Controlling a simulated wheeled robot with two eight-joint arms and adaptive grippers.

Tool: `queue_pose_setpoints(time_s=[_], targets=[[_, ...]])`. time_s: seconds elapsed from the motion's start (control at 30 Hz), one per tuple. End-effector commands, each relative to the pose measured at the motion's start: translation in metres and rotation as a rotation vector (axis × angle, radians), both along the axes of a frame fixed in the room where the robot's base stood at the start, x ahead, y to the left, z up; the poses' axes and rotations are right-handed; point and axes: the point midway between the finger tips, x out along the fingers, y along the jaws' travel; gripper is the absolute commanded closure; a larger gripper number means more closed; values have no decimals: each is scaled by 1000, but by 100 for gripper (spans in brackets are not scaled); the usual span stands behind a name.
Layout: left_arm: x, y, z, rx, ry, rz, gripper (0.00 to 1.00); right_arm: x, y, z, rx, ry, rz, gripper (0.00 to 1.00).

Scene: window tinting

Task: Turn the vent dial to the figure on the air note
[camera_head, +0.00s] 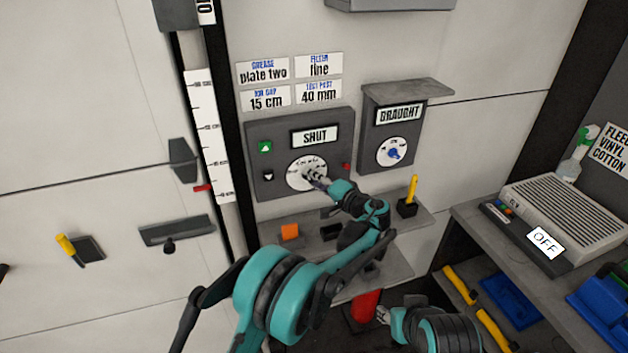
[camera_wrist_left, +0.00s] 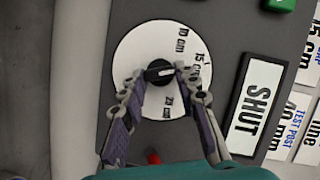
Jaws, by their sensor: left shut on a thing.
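A grey wall panel (camera_head: 262,130) carries a white sign reading SHUT (camera_head: 315,137) above a round white dial (camera_head: 297,183). My left gripper (camera_head: 312,175) is shut on the dial's black knob (camera_wrist_left: 160,72). In the wrist view its two fingers stand on either side of the knob. The dial face (camera_wrist_left: 140,50) has figures in cm, including 10 and 15. The knob's pale mark points right, roughly toward 15 cm. A note (camera_head: 266,98) above the panel reads 15 cm; its small blue heading is hard to read. My right gripper (camera_head: 382,315) is low, beside a red cone; its jaws are unclear.
A DRAUGHT box (camera_head: 372,132) with a blue-knobbed dial (camera_head: 393,152) is at the right. A shelf (camera_head: 415,222) below holds an orange block (camera_head: 289,231) and a yellow stick (camera_head: 412,188). A bench machine (camera_head: 565,215) shows OFF. The red cone (camera_head: 365,306) stands below.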

Motion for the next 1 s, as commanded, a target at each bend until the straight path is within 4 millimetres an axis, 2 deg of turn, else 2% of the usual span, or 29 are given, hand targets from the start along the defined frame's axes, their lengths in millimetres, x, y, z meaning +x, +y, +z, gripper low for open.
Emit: queue_pose_setpoints(time_s=[0.2,0.23,0.3,0.67,0.77,1.0], targets=[[0,-1,0,-2,0,-1,98,0,0,0,0,0,0,60],[0,-1,0,-2,0,-1,62,0,0,0,0,0,0,60],[0,-1,0,-2,0,-1,48,0,0,0,0,0,0,60],[-3,-4,1,-2,0,-2,48,0,0,0,0,0,0,60],[-13,-12,3,-2,0,-3,48,0,0,0,0,0,0,60],[-54,-45,10,-2,0,-5,48,0,0,0,0,0,0,60]])
